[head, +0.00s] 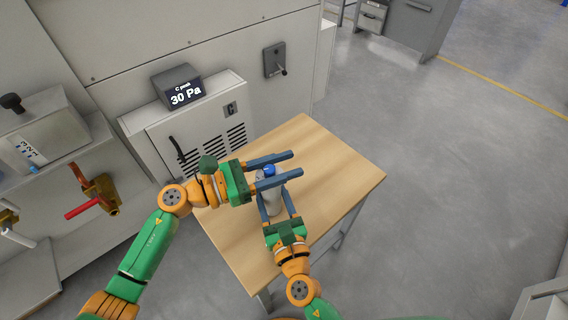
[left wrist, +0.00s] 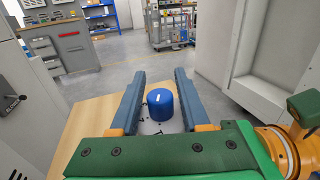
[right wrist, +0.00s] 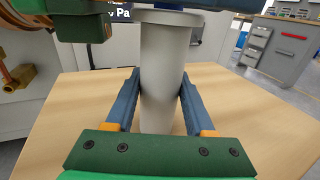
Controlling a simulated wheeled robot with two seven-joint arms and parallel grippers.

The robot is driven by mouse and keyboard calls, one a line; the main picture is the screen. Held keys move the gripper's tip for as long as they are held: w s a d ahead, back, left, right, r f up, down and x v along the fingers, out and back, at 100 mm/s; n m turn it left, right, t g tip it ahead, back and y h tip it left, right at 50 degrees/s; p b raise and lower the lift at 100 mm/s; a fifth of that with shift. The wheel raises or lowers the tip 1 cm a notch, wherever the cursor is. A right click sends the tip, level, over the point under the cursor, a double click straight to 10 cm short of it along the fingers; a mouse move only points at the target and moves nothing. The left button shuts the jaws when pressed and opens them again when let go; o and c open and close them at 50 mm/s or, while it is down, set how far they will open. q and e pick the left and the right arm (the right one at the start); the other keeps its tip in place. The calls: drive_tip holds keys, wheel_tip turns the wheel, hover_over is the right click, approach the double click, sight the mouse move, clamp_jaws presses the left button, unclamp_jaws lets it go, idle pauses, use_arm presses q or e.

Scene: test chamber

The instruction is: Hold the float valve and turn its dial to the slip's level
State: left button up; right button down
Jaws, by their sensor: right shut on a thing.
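The float valve (head: 271,204) is a grey upright cylinder with a blue dial (head: 269,170) on top, above the wooden table. My right gripper (head: 272,191) is shut on its grey body; the right wrist view shows the body (right wrist: 160,75) between both fingers. My left gripper (head: 295,165) is open, level with the dial. In the left wrist view the dial (left wrist: 160,108) sits between the fingers with gaps on both sides. A white mark shows on it; the dark scale marks beneath are too small to read. I cannot make out a slip.
The wooden table (head: 340,175) is otherwise bare. A display (head: 181,92) reading "C peak 30 Pa" stands on a grey vented cabinet (head: 205,125) behind it. Brass valve fittings (head: 102,193) are at the left. Open floor lies to the right.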

use_arm(q)
clamp_jaws()
drive_tip(key=shift+g, duration=0.3)
drive_tip(key=m+g, duration=0.1)
drive_tip(key=g, duration=0.1)
drive_tip(key=m+g, duration=0.2)
drive_tip(key=shift+s+d+g+h, duration=0.1)
drive_tip(key=shift+s+g+h, duration=0.2)
drive_tip(key=shift+s+h, duration=0.1)
drive_tip(key=shift+s+m+g, duration=0.2)
drive_tip(key=shift+m+g, duration=0.5)
drive_tip(key=shift+g, duration=0.25)
drive_tip(key=shift+s+m+g, duration=0.2)
drive_tip(key=shift+m+g, duration=0.5)
drive_tip(key=shift+g, duration=0.25)
drive_tip(key=shift+o, duration=1.7)
unclamp_jaws()
drive_tip(key=shift+r, duration=0.1)
